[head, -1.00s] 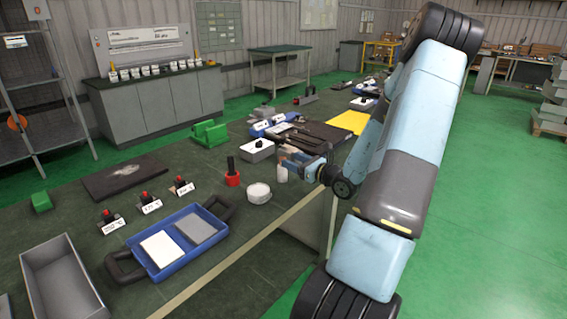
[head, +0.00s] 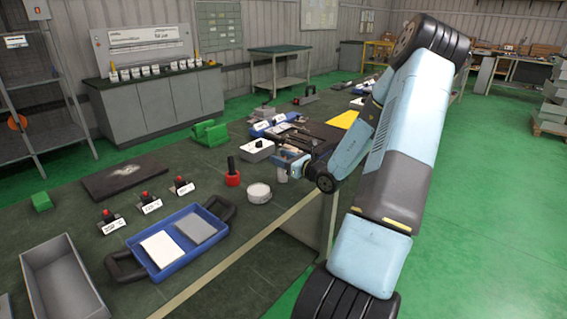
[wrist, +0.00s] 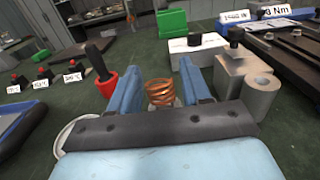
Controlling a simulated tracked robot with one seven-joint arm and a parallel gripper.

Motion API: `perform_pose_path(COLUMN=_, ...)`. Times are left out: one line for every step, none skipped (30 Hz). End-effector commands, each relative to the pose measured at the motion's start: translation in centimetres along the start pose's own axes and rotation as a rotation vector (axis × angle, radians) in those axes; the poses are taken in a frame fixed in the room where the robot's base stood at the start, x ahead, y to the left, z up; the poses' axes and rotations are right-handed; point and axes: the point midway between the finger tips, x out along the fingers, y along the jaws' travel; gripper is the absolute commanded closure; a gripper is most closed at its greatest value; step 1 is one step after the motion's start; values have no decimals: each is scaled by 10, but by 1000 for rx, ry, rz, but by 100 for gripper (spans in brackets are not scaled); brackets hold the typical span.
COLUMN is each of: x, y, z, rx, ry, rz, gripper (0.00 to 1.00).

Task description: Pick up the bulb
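No glass bulb can be clearly made out. A copper-coloured coil (wrist: 160,92) with a pale part at its base stands between the two fingers of my gripper (wrist: 161,86) in the wrist view. The fingers are open, with visible gaps on both sides of the coil. In the head view my gripper (head: 284,163) is low over the bench, near its front edge. A small pale object (head: 282,175) shows just under it, its upper part hidden by the gripper; I cannot tell if it is the coil's base.
A red holder with a black handle (head: 232,176) and a round white container (head: 258,193) stand left of my gripper. A blue tray (head: 175,238) lies front left.

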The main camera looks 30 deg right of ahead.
Motion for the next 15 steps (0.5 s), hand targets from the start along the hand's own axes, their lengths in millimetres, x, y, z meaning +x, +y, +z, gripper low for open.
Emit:
perform_pose_path(x=0, y=0, z=0, rx=0, ry=0, rz=0, gripper=58)
perform_pose_path(x=0, y=0, z=0, rx=0, ry=0, rz=0, gripper=60)
perform_pose_path(x=0, y=0, z=0, rx=0, ry=0, rz=0, gripper=64)
perform_pose_path(x=0, y=0, z=0, rx=0, ry=0, rz=0, gripper=67)
perform_pose_path(x=0, y=0, z=0, rx=0, ry=0, rz=0, gripper=70)
perform_pose_path(x=0, y=0, z=0, rx=0, ry=0, rz=0, gripper=74)
perform_pose_path(x=0, y=0, z=0, rx=0, ry=0, rz=0, gripper=77)
perform_pose_path(x=0, y=0, z=0, rx=0, ry=0, rz=0, gripper=80)
perform_pose_path(x=0, y=0, z=0, rx=0, ry=0, rz=0, gripper=83)
perform_pose_path(x=0, y=0, z=0, rx=0, ry=0, rz=0, gripper=86)
perform_pose_path(x=0, y=0, z=0, rx=0, ry=0, rz=0, gripper=89)
perform_pose_path(x=0, y=0, z=0, rx=0, ry=0, rz=0, gripper=93)
perform_pose_path(x=0, y=0, z=0, rx=0, ry=0, rz=0, gripper=96)
perform_pose_path(x=0, y=0, z=0, rx=0, ry=0, rz=0, gripper=96)
perform_pose_path(x=0, y=0, z=0, rx=0, ry=0, rz=0, gripper=96)
